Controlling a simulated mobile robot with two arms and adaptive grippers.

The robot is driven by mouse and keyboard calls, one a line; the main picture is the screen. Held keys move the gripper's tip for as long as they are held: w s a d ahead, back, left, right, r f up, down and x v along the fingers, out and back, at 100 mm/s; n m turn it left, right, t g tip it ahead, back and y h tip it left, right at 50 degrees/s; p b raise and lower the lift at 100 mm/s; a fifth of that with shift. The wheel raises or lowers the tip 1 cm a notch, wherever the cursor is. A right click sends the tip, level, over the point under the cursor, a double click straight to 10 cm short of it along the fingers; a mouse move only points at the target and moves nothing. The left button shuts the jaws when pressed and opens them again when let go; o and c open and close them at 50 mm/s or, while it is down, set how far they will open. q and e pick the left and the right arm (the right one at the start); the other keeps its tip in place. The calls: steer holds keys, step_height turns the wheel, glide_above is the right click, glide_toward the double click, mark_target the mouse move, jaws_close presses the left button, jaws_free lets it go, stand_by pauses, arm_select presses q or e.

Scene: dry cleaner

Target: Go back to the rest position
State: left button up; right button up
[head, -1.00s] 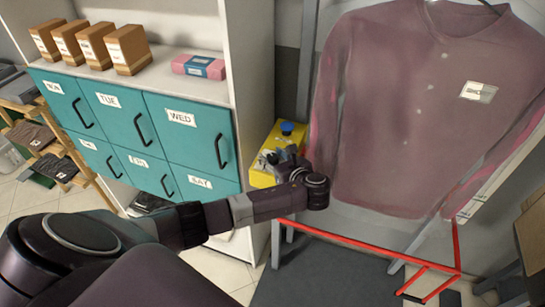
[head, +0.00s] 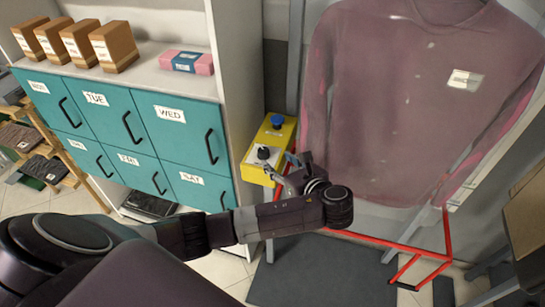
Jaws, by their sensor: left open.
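My left arm comes in from the lower left, and its gripper (head: 275,172) is just in front of the lower part of a yellow control box (head: 280,138). The box has a blue button (head: 277,120) and a black knob (head: 263,152). The gripper is open with nothing seen in it; its fingertips are small in the picture, and I cannot tell whether they touch the box. My right gripper is not in view.
A shelf unit with teal drawers (head: 180,145) stands left of the box. Brown boxes (head: 113,45) and a pink packet (head: 187,62) sit on it. A plastic-covered maroon shirt (head: 390,110) hangs at the right above a red frame (head: 385,241). A dark mat (head: 320,272) lies on the floor.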

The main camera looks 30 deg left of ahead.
arm_select(q)
steer(key=shift+s+d+r, duration=0.15)
steer(key=shift+s+d, duration=0.05)
steer(key=shift+d, duration=0.1)
